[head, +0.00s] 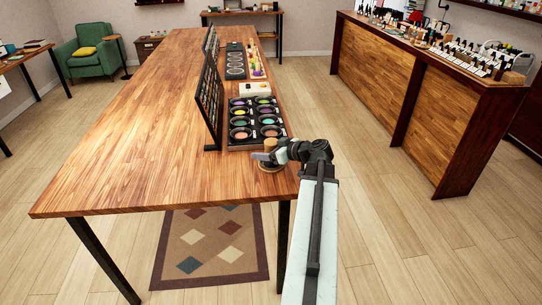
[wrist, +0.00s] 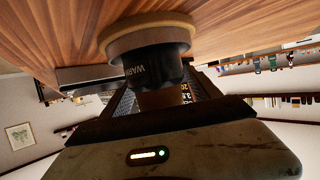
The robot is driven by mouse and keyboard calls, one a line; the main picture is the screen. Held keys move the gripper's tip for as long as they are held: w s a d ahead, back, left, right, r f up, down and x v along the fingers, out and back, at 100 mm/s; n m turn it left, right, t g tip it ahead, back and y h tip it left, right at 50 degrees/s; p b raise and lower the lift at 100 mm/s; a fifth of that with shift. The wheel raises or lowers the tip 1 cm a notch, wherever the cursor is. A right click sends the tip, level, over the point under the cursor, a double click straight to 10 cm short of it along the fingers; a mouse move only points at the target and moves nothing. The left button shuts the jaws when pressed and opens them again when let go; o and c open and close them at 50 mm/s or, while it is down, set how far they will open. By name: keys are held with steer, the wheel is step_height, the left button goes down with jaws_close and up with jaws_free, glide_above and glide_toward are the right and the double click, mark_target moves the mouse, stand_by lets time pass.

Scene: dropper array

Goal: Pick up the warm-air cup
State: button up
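The warm-air cup (head: 270,144) stands at the near right corner of the wooden table, on a round wooden base (head: 271,169). In the wrist view the scene is upside down. There the cup's dark band (wrist: 150,68) carries lettering that reads "WARM", and its brown top (wrist: 166,99) is partly hidden by my gripper's body. The pale round base (wrist: 148,38) is against the tabletop. My gripper (head: 263,156) is right at the cup in the head view, with a grey part in front of it. Its fingertips are not clear, so I cannot tell whether they touch or grip the cup.
A tray (head: 257,144) of coloured bowls lies just behind the cup. A dark upright lattice panel (head: 210,100) stands left of the tray. A white box (head: 254,89) is farther back. The table's left side (head: 120,140) is clear. A wooden counter (head: 425,85) stands across the floor.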

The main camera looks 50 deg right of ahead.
mark_target(266, 142)
jaws_close()
steer(key=shift+r, duration=0.1)
steer(key=shift+r+p, duration=0.2)
steer(key=shift+p, duration=0.1)
step_height(266, 142, up, 3)
steer(key=p, duration=0.3)
steer(key=s+d+r+p, duration=0.1)
steer(key=s+d, duration=0.1)
steer(key=s, duration=1.4)
steer(key=shift+d+r, duration=0.15)
steer(key=shift+r, duration=0.05)
